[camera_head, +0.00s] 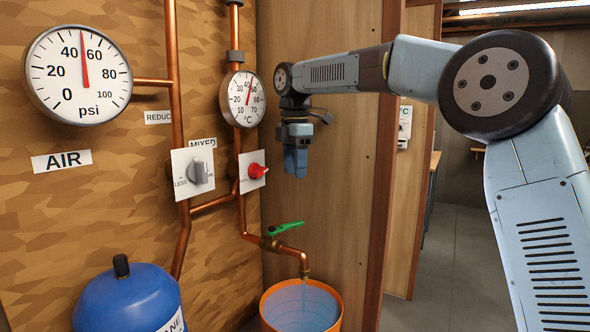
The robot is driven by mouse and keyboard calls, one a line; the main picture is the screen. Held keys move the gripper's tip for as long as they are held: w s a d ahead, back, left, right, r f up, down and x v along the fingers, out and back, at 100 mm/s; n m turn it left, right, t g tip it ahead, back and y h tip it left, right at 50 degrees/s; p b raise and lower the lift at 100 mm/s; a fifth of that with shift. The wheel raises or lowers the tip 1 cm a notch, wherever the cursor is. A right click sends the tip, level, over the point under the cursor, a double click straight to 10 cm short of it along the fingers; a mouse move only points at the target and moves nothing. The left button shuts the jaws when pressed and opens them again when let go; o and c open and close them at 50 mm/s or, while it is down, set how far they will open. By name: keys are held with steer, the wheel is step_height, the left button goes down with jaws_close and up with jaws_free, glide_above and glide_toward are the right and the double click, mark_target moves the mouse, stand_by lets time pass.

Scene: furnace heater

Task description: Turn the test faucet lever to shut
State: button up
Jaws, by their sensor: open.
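The test faucet's green lever (285,228) sits on a brass valve (270,244) in the copper pipe, low on the wall. It points to the right, tilted slightly up, roughly along the spout pipe. The spout (304,273) bends down over an orange-rimmed bucket (265,305); a thin pale stream seems to run below it. My gripper (296,172) hangs above the lever in the picture, fingers down, apart from it and empty. It is open, though its fingers overlap from this side and the gap is hard to see.
A red knob (257,170) and a grey knob (198,171) are on the wall left of my gripper. Gauges (242,98) and copper pipes (177,100) are nearby. A blue tank (130,300) stands lower left. A wood panel (330,200) is behind my gripper.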

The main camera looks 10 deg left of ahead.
steer(key=shift+c, duration=1.3)
steer(key=shift+s+d+f+m, duration=0.1)
steer(key=shift+s+d+m, duration=0.35)
steer(key=shift+m, duration=0.45)
steer(key=c, duration=0.3)
steer(key=s+m, duration=0.1)
steer(key=m, duration=0.1)
steer(key=s+d+m+y, duration=0.1)
steer(key=m, duration=0.1)
steer(key=s+d+f+m+t, duration=0.1)
steer(key=shift+m+y, duration=0.3)
steer(key=shift+m, duration=0.1)
jaws_close()
steer(key=m+t+y, duration=0.2)
steer(key=m, duration=0.8)
glide_toward(286, 227)
steer(key=w+f, duration=0.3)
steer(key=f, duration=0.3)
steer(key=shift+d+f, duration=0.3)
steer(key=shift+f, duration=0.05)
